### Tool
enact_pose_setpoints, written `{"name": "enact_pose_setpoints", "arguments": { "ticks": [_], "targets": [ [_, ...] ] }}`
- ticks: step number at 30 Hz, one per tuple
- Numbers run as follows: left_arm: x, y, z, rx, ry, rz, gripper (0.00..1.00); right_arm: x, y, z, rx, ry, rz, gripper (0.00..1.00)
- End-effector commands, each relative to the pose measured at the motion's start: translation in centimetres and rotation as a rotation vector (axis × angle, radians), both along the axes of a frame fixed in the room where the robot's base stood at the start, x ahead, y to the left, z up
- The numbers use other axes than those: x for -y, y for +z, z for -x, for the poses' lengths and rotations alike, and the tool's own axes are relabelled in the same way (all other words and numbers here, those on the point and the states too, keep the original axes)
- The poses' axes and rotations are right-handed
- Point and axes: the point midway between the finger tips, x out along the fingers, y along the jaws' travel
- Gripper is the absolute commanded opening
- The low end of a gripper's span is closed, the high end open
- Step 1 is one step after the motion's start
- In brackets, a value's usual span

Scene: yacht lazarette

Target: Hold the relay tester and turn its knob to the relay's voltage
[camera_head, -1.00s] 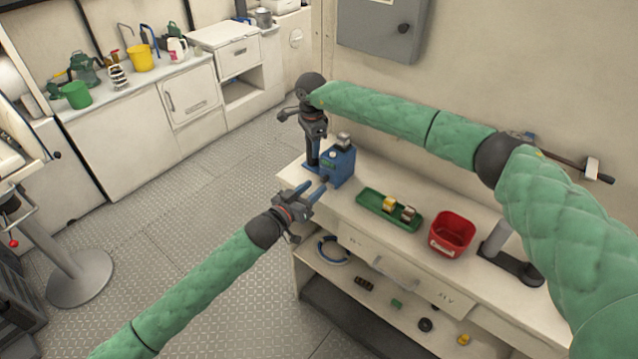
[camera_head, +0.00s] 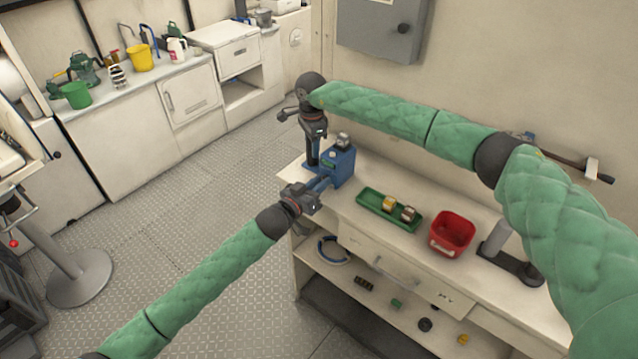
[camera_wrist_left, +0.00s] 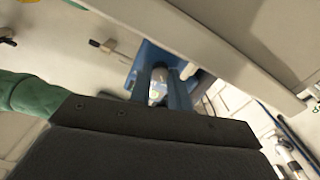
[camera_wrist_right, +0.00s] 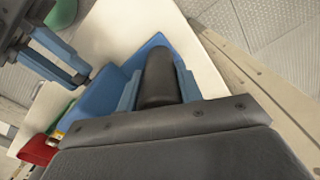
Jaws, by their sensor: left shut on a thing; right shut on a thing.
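The blue relay tester (camera_head: 343,167) stands on the left end of the bench, with a silvery relay (camera_head: 343,140) on top and a small green display on its front. My right gripper (camera_head: 313,158) is shut on the tester's dark upright handle (camera_wrist_right: 159,78), which shows between its fingers in the right wrist view. My left gripper (camera_head: 324,182) is shut at the tester's front, at the knob. The knob is mostly hidden between the fingertips, and its setting cannot be read. The right wrist view also shows the left gripper (camera_wrist_right: 84,76) against the blue body.
A green tray (camera_head: 372,206) with two small relay-like blocks lies right of the tester. A red bin (camera_head: 452,234) and a dark-based stand (camera_head: 510,265) are further right. The lower shelf (camera_head: 385,310) holds several small items. Open floor lies left of the bench.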

Motion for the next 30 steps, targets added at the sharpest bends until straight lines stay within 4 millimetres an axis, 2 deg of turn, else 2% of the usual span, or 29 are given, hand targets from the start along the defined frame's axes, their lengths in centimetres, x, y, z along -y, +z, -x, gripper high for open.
{"name": "enact_pose_setpoints", "arguments": {
  "ticks": [11, 30],
  "targets": [
    [-0.05, -0.03, -0.01, 0.068, 0.001, -0.095, 0.00, 0.04, -0.03, 0.01, -0.001, 0.000, 0.000, 0.03],
    [0.04, -0.04, 0.03, 0.366, 0.000, -0.503, 0.00, 0.07, -0.03, 0.01, 0.000, 0.000, 0.001, 0.03]
  ]
}}
